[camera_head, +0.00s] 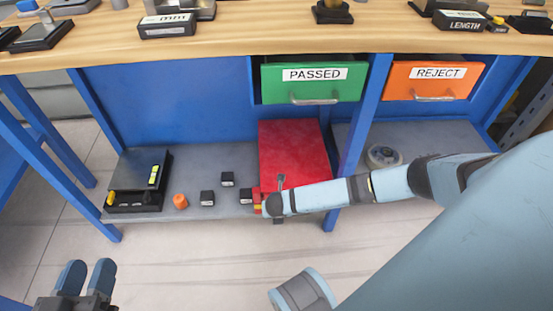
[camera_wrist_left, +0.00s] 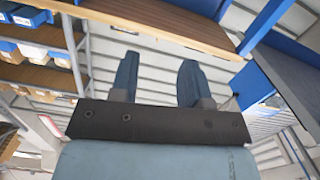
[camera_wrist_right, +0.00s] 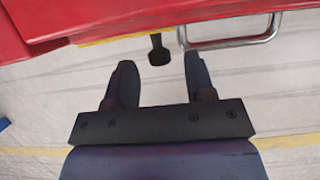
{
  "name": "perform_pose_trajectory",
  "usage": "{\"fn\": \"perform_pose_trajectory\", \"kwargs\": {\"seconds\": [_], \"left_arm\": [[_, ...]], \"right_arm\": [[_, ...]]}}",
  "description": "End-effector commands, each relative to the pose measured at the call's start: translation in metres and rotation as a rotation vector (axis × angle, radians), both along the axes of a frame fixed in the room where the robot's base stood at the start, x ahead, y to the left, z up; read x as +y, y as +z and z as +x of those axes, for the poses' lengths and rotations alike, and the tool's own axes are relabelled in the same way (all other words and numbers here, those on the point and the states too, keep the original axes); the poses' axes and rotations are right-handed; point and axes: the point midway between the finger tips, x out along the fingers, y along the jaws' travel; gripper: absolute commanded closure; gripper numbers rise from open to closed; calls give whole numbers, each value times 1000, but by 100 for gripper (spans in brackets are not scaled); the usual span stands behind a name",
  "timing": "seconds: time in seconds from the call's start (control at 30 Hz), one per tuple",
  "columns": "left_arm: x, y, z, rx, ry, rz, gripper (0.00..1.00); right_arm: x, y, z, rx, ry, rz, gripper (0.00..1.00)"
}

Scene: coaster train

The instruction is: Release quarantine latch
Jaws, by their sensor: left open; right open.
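The red quarantine box (camera_head: 293,145) sits on the lower shelf under the bench. In the right wrist view its red front (camera_wrist_right: 100,15) spans the top, with a metal handle (camera_wrist_right: 235,42) at the right. A dark knob on a short stem (camera_wrist_right: 158,50), seemingly the latch, hangs below the box edge. My right gripper (camera_wrist_right: 158,62) is open, with the knob appearing between its fingertips; contact cannot be told. In the head view my right forearm covers the box's front. My left gripper (camera_head: 86,277) is open and empty at the lower left, away from the bench; its fingers also show in the left wrist view (camera_wrist_left: 157,78).
A green PASSED drawer (camera_head: 312,82) and an orange REJECT drawer (camera_head: 432,80) hang above the shelf. Left of the box stand small black blocks (camera_head: 227,179), an orange piece (camera_head: 180,201) and a black case (camera_head: 139,180). A blue bench leg (camera_head: 357,125) rises right of the box.

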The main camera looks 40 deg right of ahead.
Motion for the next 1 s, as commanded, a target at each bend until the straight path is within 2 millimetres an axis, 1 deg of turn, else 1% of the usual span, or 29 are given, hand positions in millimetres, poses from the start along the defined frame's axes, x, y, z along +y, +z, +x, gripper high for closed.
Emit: {"fn": "perform_pose_trajectory", "kwargs": {"seconds": [0.03,0.1,0.47,0.57,0.6,0.7,1.0], "left_arm": [[1,-2,2,-22,0,12,57],[2,-1,3,-41,1,23,57],[3,3,5,-62,2,31,57],[3,4,5,-62,2,31,57],[3,4,5,-62,2,30,57],[3,4,5,-62,2,30,57],[3,5,5,-57,1,27,57]], "right_arm": [[-1,-8,2,0,0,-1,50],[-2,-12,4,0,0,1,50],[-3,-14,6,0,0,1,50],[-3,-14,5,0,0,1,71],[-3,-14,6,0,0,1,80],[-3,-14,5,0,0,1,100],[-6,-13,5,4,0,-6,100]]}}
